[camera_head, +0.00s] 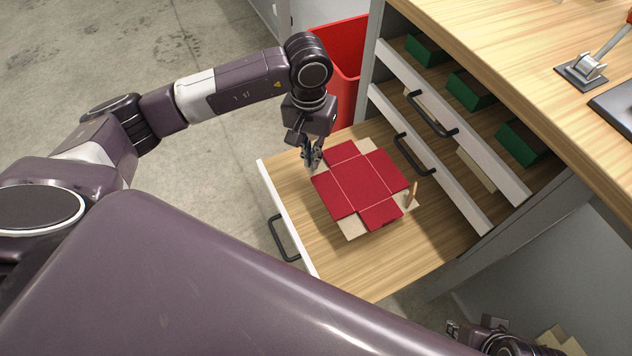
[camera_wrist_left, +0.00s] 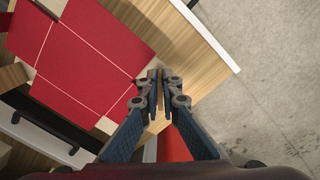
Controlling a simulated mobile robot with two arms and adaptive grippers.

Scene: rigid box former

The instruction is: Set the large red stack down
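The large red stack (camera_head: 362,184) is flat, cross-shaped and creased, and lies in the pulled-out wooden drawer (camera_head: 420,255). Beige pieces show at its corners. It also shows in the left wrist view (camera_wrist_left: 85,50). My left gripper (camera_head: 313,163) is at the stack's upper left edge. In the left wrist view its fingertips (camera_wrist_left: 159,78) are together beside the red flap, with nothing seen between them. My right gripper (camera_head: 485,335) is partly in view at the bottom right; its fingers are not clear.
A small wooden peg (camera_head: 411,195) stands at the stack's right side. Higher drawers with black handles (camera_head: 432,115) hold green stacks (camera_head: 470,90). A red bin (camera_head: 345,55) stands behind the left gripper. The drawer's near right part is bare.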

